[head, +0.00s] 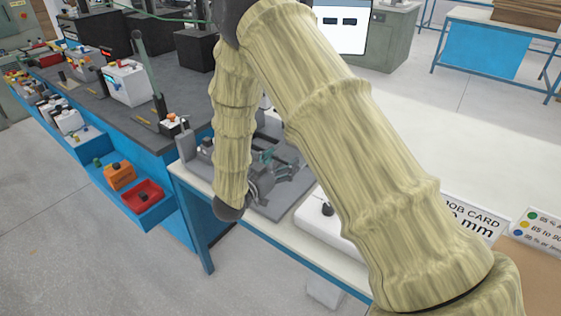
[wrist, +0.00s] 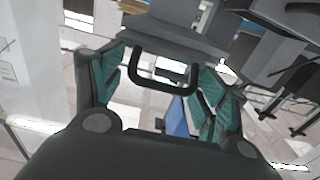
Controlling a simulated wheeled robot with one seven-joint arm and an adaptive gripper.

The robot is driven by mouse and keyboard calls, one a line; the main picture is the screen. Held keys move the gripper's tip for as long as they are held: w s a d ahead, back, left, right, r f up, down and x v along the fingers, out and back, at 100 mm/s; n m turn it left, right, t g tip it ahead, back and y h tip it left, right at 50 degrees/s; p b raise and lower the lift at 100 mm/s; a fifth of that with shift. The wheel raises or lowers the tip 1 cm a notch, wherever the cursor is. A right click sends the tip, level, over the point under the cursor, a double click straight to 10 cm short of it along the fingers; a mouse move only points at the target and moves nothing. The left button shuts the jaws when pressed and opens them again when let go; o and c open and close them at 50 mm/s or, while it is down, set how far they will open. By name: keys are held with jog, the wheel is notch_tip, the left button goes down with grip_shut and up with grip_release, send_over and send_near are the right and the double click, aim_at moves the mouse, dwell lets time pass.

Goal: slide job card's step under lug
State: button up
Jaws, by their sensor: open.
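My gripper (wrist: 160,92) is open in the wrist view, with teal pads on both fingers. A dark loop-shaped handle (wrist: 166,86) on a grey part shows between the fingers; I cannot tell whether they touch it. In the head view my gripper (head: 262,183) is low over a grey metal fixture (head: 290,190) on the white bench, partly hidden behind my arm. The job card (head: 474,221) stands at the right; my arm covers part of it, and only "OB CARD" and "mm" read clearly. I cannot make out the lug or the separate steps.
A white box with a black knob (head: 318,222) is on the bench close to the fixture. A sign with coloured dots (head: 535,232) stands right of the card. A dark-topped blue bench (head: 130,110) with devices and a red bin (head: 142,197) is at left.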

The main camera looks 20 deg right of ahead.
jog(key=shift+a, duration=0.1)
jog(key=v, duration=1.1)
jog(key=shift+s+a, duration=0.3)
